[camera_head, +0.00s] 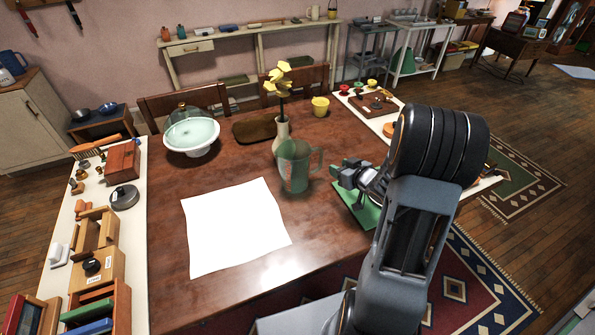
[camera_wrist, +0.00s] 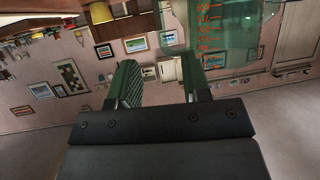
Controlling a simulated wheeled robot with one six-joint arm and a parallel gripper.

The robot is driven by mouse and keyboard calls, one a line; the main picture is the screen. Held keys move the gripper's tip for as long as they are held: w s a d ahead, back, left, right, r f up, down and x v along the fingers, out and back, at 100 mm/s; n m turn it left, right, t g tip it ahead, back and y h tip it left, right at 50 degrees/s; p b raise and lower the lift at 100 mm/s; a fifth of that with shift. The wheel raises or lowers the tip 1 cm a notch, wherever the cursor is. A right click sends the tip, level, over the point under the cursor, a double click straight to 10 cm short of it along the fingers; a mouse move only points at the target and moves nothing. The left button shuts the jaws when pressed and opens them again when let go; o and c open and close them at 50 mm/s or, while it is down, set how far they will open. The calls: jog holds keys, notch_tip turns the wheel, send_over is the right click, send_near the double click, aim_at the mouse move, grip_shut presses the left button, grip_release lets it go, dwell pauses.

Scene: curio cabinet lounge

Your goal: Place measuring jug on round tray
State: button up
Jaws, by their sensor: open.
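The measuring jug (camera_head: 295,167) is clear and greenish with red markings. It stands upright on the brown table, its handle toward the right. It also shows in the wrist view (camera_wrist: 232,30), cut off by the top edge. My gripper (camera_head: 342,172) is open and empty, just right of the jug's handle and apart from it. In the wrist view its fingers (camera_wrist: 161,80) are spread with the jug beyond and to one side. I cannot clearly make out a round tray.
A vase with a yellow flower (camera_head: 282,132) stands close behind the jug. A domed cake stand (camera_head: 193,135) and a yellow cup (camera_head: 320,106) are farther back. A white sheet (camera_head: 234,226) lies at front left. A green board (camera_head: 354,208) lies under my gripper.

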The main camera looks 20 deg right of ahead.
aim_at(322, 158)
jog(key=x, duration=1.1)
jog(key=shift+w+f, duration=0.1)
jog(key=shift+w, duration=0.05)
grip_shut()
dwell(0.4)
